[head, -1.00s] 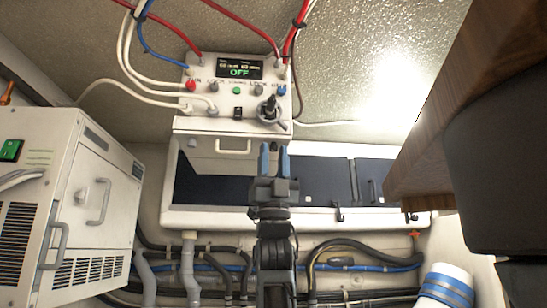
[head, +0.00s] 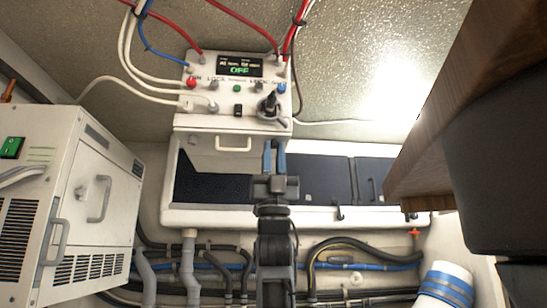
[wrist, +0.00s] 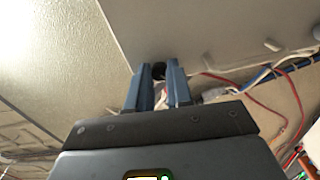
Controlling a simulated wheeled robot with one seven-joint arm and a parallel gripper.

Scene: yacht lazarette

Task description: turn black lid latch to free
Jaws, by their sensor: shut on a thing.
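My gripper (head: 274,146) is in the middle of the head view, just below the white control box. Its two blue fingers are close together. In the wrist view, my gripper (wrist: 160,74) has a small round black piece between its fingertips, against a pale panel. This looks like the black lid latch (wrist: 158,69), and the fingers are shut on it. Most of it is hidden by the fingers, so I cannot tell which way it is turned.
The control box (head: 228,92) has a display reading OFF, a black lever (head: 269,104) and several cables. A white cabinet (head: 95,190) stands at the left. A wooden edge (head: 425,150) hangs at the right. Hoses (head: 330,255) run below the white locker (head: 400,218).

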